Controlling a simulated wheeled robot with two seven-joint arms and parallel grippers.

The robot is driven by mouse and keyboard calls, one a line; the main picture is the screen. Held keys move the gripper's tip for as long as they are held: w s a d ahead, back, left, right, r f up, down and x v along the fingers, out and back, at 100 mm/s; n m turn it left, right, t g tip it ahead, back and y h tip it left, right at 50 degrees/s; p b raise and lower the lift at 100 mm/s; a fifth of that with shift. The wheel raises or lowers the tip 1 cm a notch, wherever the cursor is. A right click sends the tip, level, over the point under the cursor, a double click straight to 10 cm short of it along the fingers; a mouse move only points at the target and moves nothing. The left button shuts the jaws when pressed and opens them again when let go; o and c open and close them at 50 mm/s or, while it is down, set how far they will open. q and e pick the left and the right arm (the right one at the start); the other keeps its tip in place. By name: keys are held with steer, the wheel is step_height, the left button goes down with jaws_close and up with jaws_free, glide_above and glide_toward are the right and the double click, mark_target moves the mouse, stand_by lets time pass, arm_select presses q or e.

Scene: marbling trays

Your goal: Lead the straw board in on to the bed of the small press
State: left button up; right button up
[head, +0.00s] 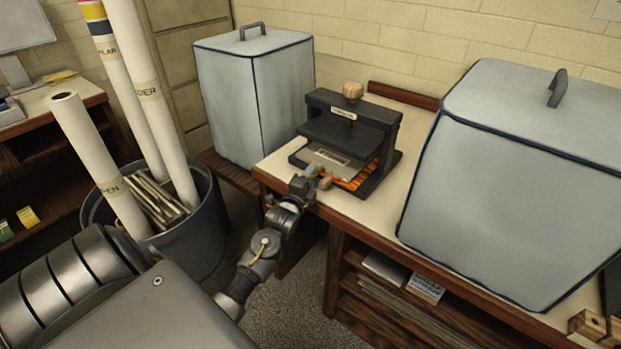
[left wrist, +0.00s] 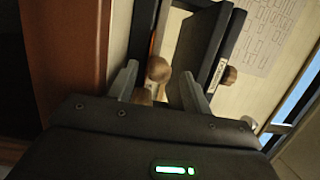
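The small press (head: 385,150), a black frame with a wooden knob on top, stands on the bench. A flat grey-tan board with a label (head: 329,157), which looks like the straw board, lies at its front mouth, partly under the dark upper plate. Orange material (head: 364,176) shows beside and below it. My left gripper (head: 313,172) is at the press's front edge, beside small brown wooden knobs (head: 325,182). In the left wrist view its fingers (left wrist: 158,88) are apart, with a round wooden knob (left wrist: 158,68) just beyond the tips. The board cannot be made out there. My right gripper is not seen.
Large grey covered boxes stand left (head: 255,100) and right (head: 510,180) of the press. A dark bin (head: 190,245) with tall paper rolls stands on the floor at left. The bench top (head: 385,214) is clear between the press and the right box.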

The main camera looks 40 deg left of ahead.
arm_select(q)
steer(key=shift+f, duration=0.15)
steer(key=shift+s+d, duration=0.1)
steer(key=shift+s, duration=0.25)
steer(key=v, duration=1)
steer(key=shift+b, duration=0.4)
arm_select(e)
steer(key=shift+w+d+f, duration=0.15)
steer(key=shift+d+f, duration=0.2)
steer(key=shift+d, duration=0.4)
